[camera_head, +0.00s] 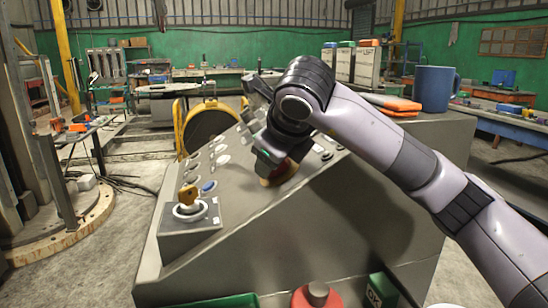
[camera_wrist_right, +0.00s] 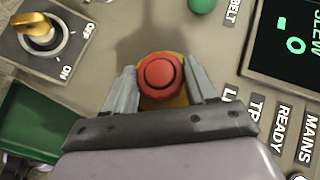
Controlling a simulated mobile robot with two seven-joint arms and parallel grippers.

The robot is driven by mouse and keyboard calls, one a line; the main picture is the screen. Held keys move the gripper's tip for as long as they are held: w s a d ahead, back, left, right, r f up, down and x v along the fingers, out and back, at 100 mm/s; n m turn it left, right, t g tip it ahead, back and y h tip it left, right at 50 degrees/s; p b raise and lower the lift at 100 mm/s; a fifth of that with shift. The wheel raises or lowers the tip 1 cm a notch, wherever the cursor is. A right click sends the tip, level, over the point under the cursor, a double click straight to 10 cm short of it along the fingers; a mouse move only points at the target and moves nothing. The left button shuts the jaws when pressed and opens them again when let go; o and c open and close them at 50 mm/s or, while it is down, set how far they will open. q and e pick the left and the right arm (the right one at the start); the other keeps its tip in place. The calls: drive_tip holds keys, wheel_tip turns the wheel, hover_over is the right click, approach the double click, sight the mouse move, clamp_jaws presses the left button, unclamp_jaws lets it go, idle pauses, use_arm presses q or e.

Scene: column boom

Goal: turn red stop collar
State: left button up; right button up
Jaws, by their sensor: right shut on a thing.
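The red stop collar (camera_wrist_right: 161,74) is a round red knob with a ring on its top, seated on a yellow base, in the middle of the right wrist view. My right gripper (camera_wrist_right: 161,85) has one grey finger on each side of it and is shut on it. In the head view my right arm reaches in from the right, and the gripper (camera_head: 268,168) points down onto the sloping console (camera_head: 245,235). My left gripper is not in view.
A yellow key switch (camera_head: 188,196) marked OFF and ON stands on the console left of the gripper. A blue mug (camera_head: 434,88) and orange-covered items (camera_head: 393,104) sit on the console's top. A lit screen (camera_wrist_right: 290,35) and a green button (camera_wrist_right: 202,4) are near the collar.

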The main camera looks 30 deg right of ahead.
drive_tip(key=shift+f, duration=0.15)
drive_tip(key=o, duration=1.1)
drive_tip(key=shift+d, duration=0.1)
drive_tip(key=shift+c, duration=0.2)
drive_tip(key=shift+s+r, duration=0.1)
drive_tip(key=shift+r, duration=0.15)
drive_tip(key=v, duration=0.6)
drive_tip(key=shift+s+r, duration=0.2)
drive_tip(key=shift+s, duration=0.05)
drive_tip(key=shift+r, duration=0.15)
